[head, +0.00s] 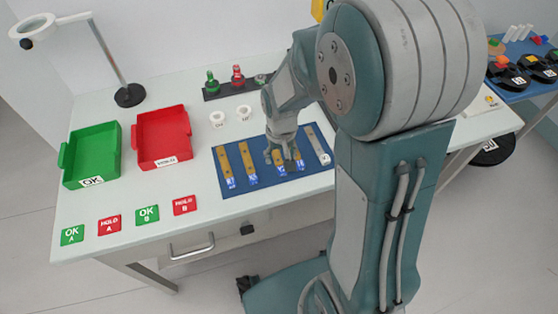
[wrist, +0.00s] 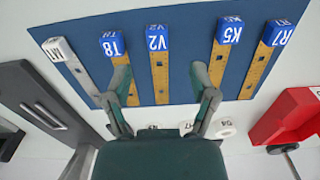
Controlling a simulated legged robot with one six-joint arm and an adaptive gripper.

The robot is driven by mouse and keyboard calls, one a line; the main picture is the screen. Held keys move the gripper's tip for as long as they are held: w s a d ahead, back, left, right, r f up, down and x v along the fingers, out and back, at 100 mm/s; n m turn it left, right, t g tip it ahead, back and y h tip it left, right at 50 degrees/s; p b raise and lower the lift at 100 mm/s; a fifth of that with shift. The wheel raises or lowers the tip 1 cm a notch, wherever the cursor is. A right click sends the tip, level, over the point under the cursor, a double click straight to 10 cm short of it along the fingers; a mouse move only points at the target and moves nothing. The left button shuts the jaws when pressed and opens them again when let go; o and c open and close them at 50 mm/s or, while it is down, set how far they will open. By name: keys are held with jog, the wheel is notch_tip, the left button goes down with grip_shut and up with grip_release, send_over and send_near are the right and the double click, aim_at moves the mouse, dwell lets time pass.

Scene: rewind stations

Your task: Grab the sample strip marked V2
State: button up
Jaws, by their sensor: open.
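The strip marked V2 (wrist: 158,70) is yellow-brown with a blue end block and lies on a blue mat (wrist: 190,28) in the wrist view. It is the middle strip of a row. My gripper (wrist: 162,82) is open, with one fingertip on each side of the V2 strip. I cannot tell how far above the mat the fingertips are. In the head view my gripper (head: 283,156) is over the middle of the mat and partly hides the V2 strip (head: 280,177).
Strips T8 (wrist: 113,48) and K5 (wrist: 228,38) flank V2. Strips R7 (wrist: 275,40) and M1 (wrist: 58,52) lie outermost. A red tray (head: 163,139) and green tray (head: 91,157) stand left. White rings (head: 244,112) sit behind the mat.

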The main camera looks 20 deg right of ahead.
aim_at(282, 169)
jog(key=f, duration=0.5)
jog(key=shift+s+f, duration=0.2)
jog(key=shift+d, duration=0.1)
grip_shut()
